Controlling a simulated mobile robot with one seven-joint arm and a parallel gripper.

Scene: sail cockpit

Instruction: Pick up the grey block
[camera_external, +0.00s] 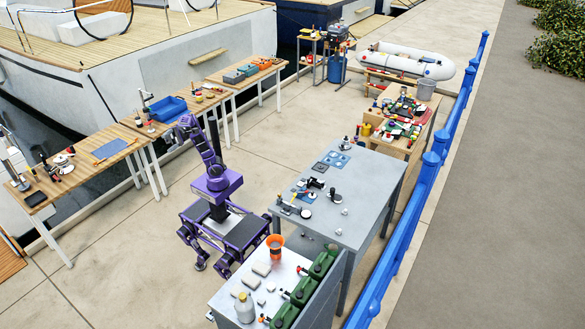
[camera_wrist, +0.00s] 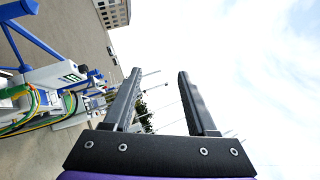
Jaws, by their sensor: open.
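Several small pale grey blocks (camera_external: 262,269) lie on the near grey table in the external view, beside an orange pot and green canisters. I cannot tell which of them is the grey block. My gripper (camera_wrist: 160,76) is open in the wrist view, with nothing between its two dark fingers. It points out toward sky and quay, and no grey block shows there. In the external view my purple arm is folded up over my base, well apart from the blocks, and its fingers are too small to make out.
The near table holds green canisters (camera_external: 303,291), an orange pot (camera_external: 275,247) and a pale jug (camera_external: 245,307). A larger grey table (camera_external: 340,205) stands behind it. Wooden tables (camera_external: 115,138) line the boat side. A blue railing (camera_external: 428,180) runs at right. Concrete between is clear.

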